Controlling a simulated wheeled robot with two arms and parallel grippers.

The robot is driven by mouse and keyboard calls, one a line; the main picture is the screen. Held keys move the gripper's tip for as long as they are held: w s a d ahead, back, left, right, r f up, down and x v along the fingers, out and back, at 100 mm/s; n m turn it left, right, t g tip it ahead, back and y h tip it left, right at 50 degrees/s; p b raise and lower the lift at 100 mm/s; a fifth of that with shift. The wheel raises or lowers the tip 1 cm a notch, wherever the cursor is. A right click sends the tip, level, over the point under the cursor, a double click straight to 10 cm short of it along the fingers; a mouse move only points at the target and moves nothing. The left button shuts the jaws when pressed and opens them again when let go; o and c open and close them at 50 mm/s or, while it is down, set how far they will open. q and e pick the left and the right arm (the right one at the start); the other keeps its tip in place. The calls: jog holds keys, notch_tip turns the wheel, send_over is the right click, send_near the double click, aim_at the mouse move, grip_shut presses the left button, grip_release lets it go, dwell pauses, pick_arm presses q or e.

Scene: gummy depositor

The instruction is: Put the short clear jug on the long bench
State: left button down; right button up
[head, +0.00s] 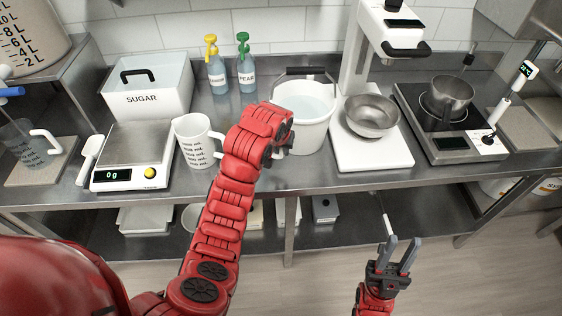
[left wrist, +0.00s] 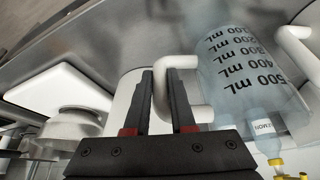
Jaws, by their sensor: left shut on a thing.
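The short clear jug, with black mL marks and a white handle, shows large and upside down in the left wrist view (left wrist: 235,70). My arm hides much of the grip in the head view. The long steel bench (head: 310,180) spans the picture. My right gripper (head: 398,254) is open and empty, in front of the bench.
A digital scale (head: 133,150) stands left of the jug, the white bucket (head: 308,110) right of it. Spray bottles (head: 216,75) and a sugar tub (head: 147,90) are behind. Another clear jug (head: 25,145) is far left. A mixer bowl (head: 372,118) and hotplate (head: 440,120) are right.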

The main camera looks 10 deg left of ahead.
aim_at(281, 155)
pick_arm(q)
jog(key=shift+w, duration=0.2)
jog(key=shift+f+p, duration=0.15)
jog(key=shift+p, duration=0.2)
notch_tip(281, 155, down, 3)
jog(key=shift+p, duration=1)
jog(key=shift+f, duration=0.15)
jog(key=c, duration=1.2)
grip_release()
jog(key=shift+a+f+b, duration=0.1)
jog(key=shift+f+b, duration=0.05)
jog(key=shift+b, duration=0.15)
jog(key=o, duration=0.4)
jog(key=shift+o, duration=0.2)
